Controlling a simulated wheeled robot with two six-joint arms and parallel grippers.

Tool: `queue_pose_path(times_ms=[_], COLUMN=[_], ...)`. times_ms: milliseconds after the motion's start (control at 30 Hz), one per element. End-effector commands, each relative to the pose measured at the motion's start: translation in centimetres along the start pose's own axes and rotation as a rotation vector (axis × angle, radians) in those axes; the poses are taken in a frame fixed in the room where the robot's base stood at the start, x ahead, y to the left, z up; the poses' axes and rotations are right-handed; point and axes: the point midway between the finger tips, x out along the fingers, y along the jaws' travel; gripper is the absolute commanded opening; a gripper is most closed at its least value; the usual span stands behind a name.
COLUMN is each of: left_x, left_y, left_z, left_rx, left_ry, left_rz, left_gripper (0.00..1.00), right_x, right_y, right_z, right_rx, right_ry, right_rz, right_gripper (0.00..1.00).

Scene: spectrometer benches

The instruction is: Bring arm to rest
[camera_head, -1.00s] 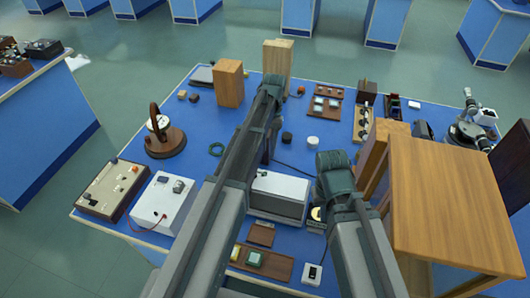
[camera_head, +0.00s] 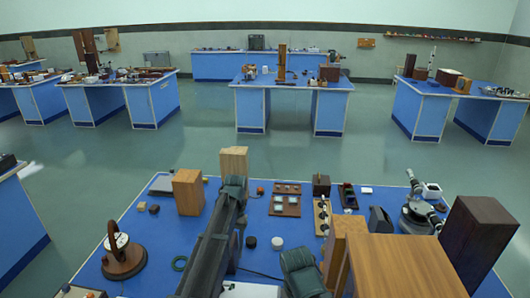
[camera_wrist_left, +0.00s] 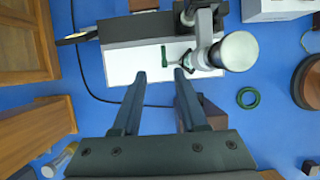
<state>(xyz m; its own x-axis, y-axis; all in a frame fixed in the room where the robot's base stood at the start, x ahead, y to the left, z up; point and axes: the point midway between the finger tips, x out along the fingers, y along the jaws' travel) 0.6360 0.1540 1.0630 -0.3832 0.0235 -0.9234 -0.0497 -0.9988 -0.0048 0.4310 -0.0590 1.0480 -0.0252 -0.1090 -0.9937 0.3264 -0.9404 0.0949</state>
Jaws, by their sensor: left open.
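My left arm (camera_head: 212,240) reaches up over the blue bench from the bottom of the head view, its dark joint near a wooden block. In the left wrist view my left gripper (camera_wrist_left: 160,78) is open, its two fingers apart with nothing held between them. Beyond the fingertips lies a white and dark grey box (camera_wrist_left: 120,64); I cannot tell the height of the fingers above it. My right arm (camera_head: 302,272) shows at the bottom of the head view as a dark joint. The right jaws do not show.
A large wooden box (camera_head: 405,270) stands close right of my right arm. Open floor lies behind the bench.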

Motion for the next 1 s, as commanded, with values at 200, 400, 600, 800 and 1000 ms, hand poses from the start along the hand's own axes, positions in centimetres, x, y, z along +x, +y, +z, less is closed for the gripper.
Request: queue_pose_path(times_ms=[200, 400, 600, 800, 1000], left_x=[7.8, 12.3, 13.6, 13.4, 13.4], left_y=[6.3, 9.4, 10.3, 10.4, 10.4], left_z=[8.8, 14.6, 16.3, 16.1, 16.1], left_rx=[0.119, 0.218, 0.258, 0.259, 0.259], left_ry=[0.153, 0.289, 0.345, 0.348, 0.347], left_rz=[-0.083, -0.135, -0.152, -0.152, -0.152], left_gripper=[0.42, 0.42, 0.42, 0.42, 0.42], right_x=[2.8, 4.4, 4.8, 4.7, 4.7], right_y=[-0.3, -0.4, -0.5, -0.4, -0.4], right_z=[-0.2, -0.3, -0.3, -0.3, -0.3], right_rx=[0.000, -0.001, -0.001, -0.001, -0.001], right_ry=[0.000, 0.000, 0.000, 0.000, 0.000], right_rz=[0.000, 0.000, 0.000, 0.000, 0.000], right_gripper=[0.00, 0.00, 0.00, 0.00, 0.00])
